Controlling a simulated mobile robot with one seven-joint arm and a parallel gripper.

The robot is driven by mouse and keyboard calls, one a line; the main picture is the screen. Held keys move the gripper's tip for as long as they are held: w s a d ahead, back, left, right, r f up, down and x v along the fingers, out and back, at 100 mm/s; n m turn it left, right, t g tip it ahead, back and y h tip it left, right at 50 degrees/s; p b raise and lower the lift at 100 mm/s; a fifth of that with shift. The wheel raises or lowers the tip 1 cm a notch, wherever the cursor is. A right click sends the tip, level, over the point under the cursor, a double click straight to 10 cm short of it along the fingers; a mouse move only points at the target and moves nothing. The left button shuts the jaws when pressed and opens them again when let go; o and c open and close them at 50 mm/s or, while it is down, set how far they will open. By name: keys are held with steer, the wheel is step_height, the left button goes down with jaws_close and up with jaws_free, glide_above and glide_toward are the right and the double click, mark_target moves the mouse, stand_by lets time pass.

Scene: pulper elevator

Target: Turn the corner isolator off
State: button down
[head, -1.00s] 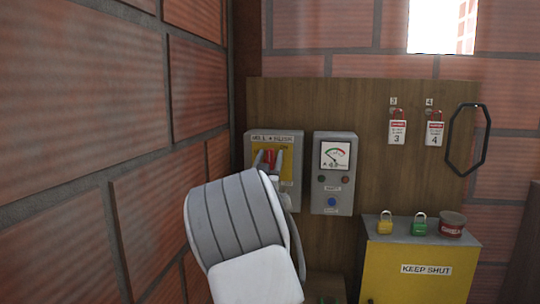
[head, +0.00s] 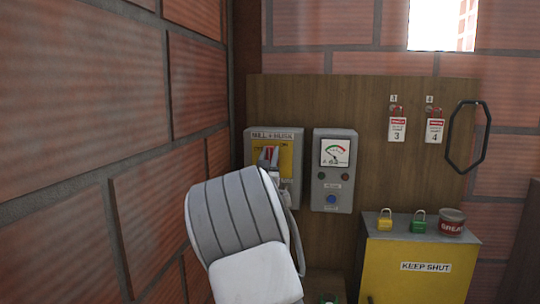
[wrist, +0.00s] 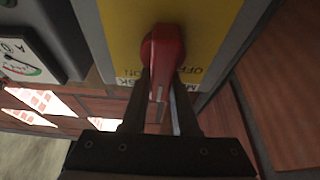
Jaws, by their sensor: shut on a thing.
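The corner isolator (head: 290,170) is a grey box with a yellow plate, on the wooden board beside the left brick wall. Its red handle (wrist: 160,45) stands between my two fingers in the wrist view, over the yellow plate (wrist: 215,25). The printed word OFF shows right of the handle. In the head view, the handle's upper part (head: 269,152) shows. My gripper (wrist: 160,85) is shut on the handle; its tips also show in the head view (head: 270,158).
A grey meter box (head: 333,195) is close on the isolator's right. A yellow KEEP SHUT cabinet (head: 415,285) carries a yellow padlock (head: 385,223), a green padlock (head: 419,226) and a red tin (head: 452,226). Tags 3 and 4 and a black loop (head: 452,140) hang above.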

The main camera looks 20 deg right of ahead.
steer(key=shift+f+n+b, duration=0.1)
steer(key=shift+n+b, duration=0.2)
steer(key=n+y+b, duration=0.2)
steer(key=n, duration=0.1)
steer(key=n+t+b, duration=0.1)
steer(key=n, duration=0.1)
steer(key=shift+w+a+f+y+b, duration=0.2)
steer(key=shift+a+y+b, duration=0.1)
steer(key=shift+a+y, duration=0.1)
steer(key=shift+w+a+f+n+g+y+b, duration=0.3)
steer(key=shift+n+y+b, duration=0.5)
steer(key=shift+n, duration=2)
steer(key=shift+w+a+f+n+g+y+b, duration=0.15)
steer(key=shift+f+n+g+y+b, duration=0.25)
steer(key=shift+n+y, duration=1.6)
steer(key=shift+w+a+f+n+g+y+b, duration=0.1)
steer(key=shift+a+f+n+g+y+b, duration=0.3)
steer(key=shift+n, duration=3.2)
steer(key=shift+d+r, duration=0.1)
steer(key=shift+d, duration=0.1)
steer(key=c, duration=0.7)
jaws_free()
steer(key=shift+s, duration=0.1)
